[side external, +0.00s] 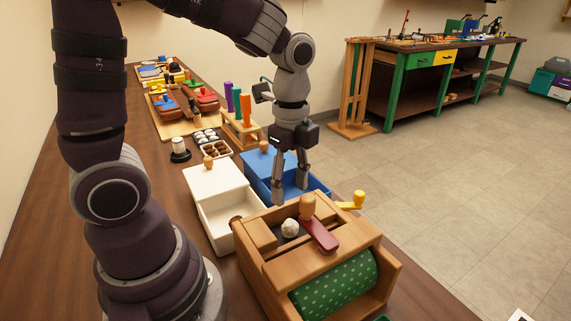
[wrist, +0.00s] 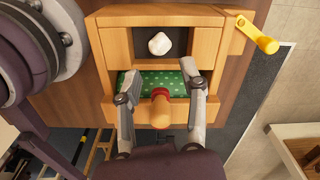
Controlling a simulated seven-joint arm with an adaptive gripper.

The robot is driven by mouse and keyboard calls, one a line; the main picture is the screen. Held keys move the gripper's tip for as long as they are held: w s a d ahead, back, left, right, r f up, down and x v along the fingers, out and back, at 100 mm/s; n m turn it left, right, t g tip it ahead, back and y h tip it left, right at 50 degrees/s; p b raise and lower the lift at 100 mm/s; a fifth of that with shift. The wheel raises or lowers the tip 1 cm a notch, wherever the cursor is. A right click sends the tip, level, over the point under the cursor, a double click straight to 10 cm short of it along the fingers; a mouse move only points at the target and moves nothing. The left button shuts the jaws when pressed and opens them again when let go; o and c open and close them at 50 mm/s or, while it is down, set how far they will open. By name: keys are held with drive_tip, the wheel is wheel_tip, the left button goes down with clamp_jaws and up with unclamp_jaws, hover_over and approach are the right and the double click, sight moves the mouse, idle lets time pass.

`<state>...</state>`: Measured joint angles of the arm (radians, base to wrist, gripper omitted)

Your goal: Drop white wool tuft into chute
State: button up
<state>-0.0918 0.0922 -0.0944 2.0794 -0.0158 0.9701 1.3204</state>
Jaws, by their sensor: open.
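The white wool tuft (side external: 290,228) is a small pale lump on the dark recess in the top of the wooden box. In the wrist view the tuft (wrist: 159,44) lies inside the dark rectangular opening (wrist: 142,34), apart from my fingers. I take this opening for the chute. My gripper (side external: 290,194) is open and empty, pointing down at the far side of the box. In the wrist view my gripper (wrist: 162,98) has its fingers spread on either side of a wooden knob (wrist: 160,110) with a red base; I cannot tell the height gap.
The box has a green dotted roller (side external: 336,287), a red paddle (side external: 321,236) and a yellow crank handle (side external: 351,201). A white open box (side external: 214,190) and a blue box (side external: 318,187) stand beside it. Coloured pegs in a rack (side external: 240,128) stand farther back.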

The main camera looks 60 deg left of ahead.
sight(290, 220)
drive_tip(key=s+r+n+t, duration=0.4)
drive_tip(key=r+n+t, duration=0.1)
drive_tip(key=n, duration=1)
drive_tip(key=shift+s+r+t, duration=0.25)
drive_tip(key=shift+r+t, duration=0.05)
drive_tip(key=shift+r, duration=0.5)
